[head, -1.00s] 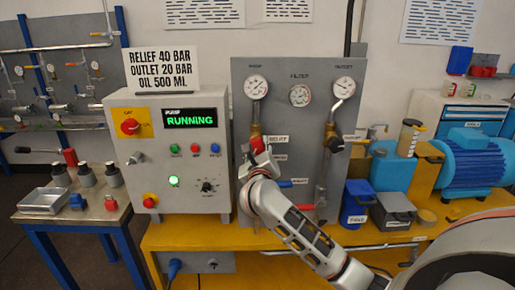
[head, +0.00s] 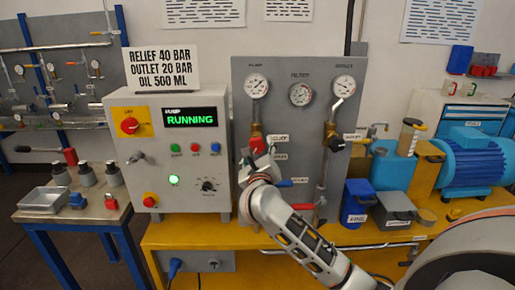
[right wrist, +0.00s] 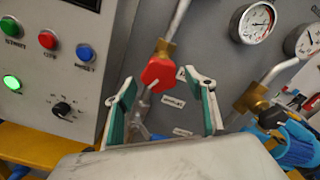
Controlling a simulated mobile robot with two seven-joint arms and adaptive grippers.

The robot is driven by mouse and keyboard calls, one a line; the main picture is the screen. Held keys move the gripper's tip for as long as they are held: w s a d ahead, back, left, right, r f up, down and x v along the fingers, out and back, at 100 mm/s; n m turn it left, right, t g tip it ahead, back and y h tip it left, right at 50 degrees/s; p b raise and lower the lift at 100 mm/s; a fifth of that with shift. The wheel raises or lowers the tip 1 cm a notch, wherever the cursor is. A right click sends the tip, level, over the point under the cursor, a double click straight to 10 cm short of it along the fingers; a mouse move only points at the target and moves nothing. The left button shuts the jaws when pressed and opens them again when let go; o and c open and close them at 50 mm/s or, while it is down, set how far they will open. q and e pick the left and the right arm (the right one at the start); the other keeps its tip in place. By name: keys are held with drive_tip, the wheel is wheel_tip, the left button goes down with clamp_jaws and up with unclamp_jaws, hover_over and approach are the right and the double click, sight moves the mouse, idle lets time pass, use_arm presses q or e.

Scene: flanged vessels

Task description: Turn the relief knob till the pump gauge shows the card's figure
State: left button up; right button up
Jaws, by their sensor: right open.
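The card (head: 162,69) on the control box reads relief 40 bar, outlet 20 bar, oil 500 ml. The pump gauge (head: 256,85) is the left dial on the grey panel; its needle is too small to read surely. The red relief knob (head: 257,143) sits below it on a brass valve, partly hidden by my right gripper (head: 260,160). In the right wrist view the red knob (right wrist: 157,73) lies between and just beyond the open green-padded fingers of my right gripper (right wrist: 165,82), with gaps on both sides. My left gripper is not in view.
The control box (head: 168,150) with a lit RUNNING display stands left of the panel. The filter gauge (head: 300,94) and outlet gauge (head: 343,87) are to the right. A second brass valve with a black knob (head: 336,144) and a red-handled lever (head: 305,206) are close by.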

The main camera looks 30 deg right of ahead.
drive_tip(key=v, duration=0.9)
drive_tip(key=shift+s, duration=0.3)
drive_tip(key=shift+a, duration=0.15)
